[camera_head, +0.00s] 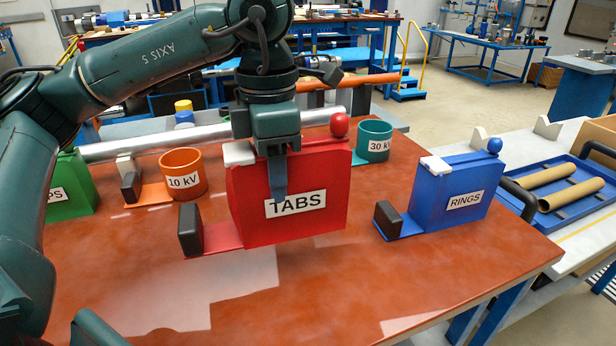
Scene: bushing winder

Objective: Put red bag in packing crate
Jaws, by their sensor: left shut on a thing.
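The red bag (325,222) is a flat upright box shape labelled TABS, with a white patch and a red ball on top and a red foot plate with a black block at its left. My left gripper (279,190) comes down from above and is shut on the bag's upper part, one finger showing across its front face. The bag is upright over the red-brown table (440,285); I cannot tell clearly whether its underside touches the table. A tan box at the right edge (598,140) shows only in part; I cannot tell whether it is the packing crate. My right gripper is not in view.
A blue bag labelled RINGS (455,197) stands to the right. An orange 10 kV ring (183,187), a teal 30 kV ring (374,151) and a green bag (72,200) are around. A blue tray (595,211) holds brown tubes. The table's front middle is clear.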

